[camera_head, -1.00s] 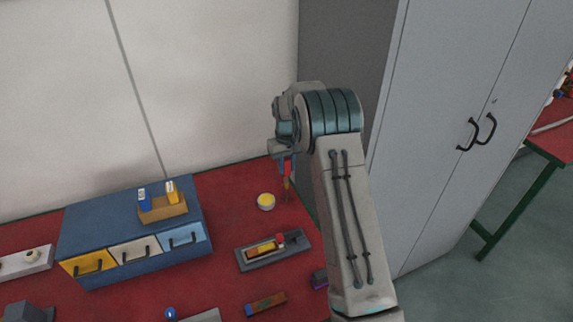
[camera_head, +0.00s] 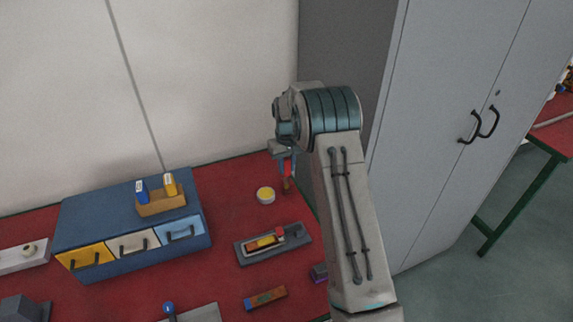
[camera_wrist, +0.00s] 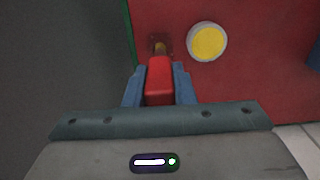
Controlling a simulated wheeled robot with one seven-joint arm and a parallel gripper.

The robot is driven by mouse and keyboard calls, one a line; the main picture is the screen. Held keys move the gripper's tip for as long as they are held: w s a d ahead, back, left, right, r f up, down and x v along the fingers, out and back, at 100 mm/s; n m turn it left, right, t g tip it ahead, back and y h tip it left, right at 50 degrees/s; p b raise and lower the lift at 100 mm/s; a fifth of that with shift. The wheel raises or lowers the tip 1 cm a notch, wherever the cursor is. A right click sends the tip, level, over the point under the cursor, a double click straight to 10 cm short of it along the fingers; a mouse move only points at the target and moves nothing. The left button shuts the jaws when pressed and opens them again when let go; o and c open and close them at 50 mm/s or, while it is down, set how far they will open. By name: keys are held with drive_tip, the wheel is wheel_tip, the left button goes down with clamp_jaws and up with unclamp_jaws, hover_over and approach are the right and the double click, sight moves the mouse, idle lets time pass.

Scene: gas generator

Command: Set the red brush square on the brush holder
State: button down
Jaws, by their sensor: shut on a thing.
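My gripper (camera_wrist: 158,72) is shut on the red brush (camera_wrist: 159,88), with a blue finger on each side of its red handle. In the wrist view the brush's brownish lower end points away from the camera, down toward the red table. In the head view the brush (camera_head: 287,172) hangs roughly upright below my gripper (camera_head: 284,160), near the table's back right edge. My arm and gripper partly hide it. I cannot clearly identify the brush holder or tell whether the brush's lower end touches anything.
A round yellow-topped tin (camera_head: 265,195) stands close to the left of the brush. A grey tray (camera_head: 243,256) lies nearer on the red table (camera_head: 222,250). A blue drawer unit (camera_head: 100,210) stands left, and a grey cabinet (camera_head: 430,130) rises right.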

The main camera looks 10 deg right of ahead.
drive_tip(key=shift+f+b, duration=0.4)
drive_tip(key=shift+f, duration=0.3)
drive_tip(key=shift+f, duration=0.1)
drive_tip(key=c, duration=1.1)
unclamp_jaws()
wheel_tip(320, 180, up, 13)
drive_tip(key=shift+b, duration=0.85)
drive_tip(key=shift+r, duration=0.45)
drive_tip(key=shift+r, duration=0.1)
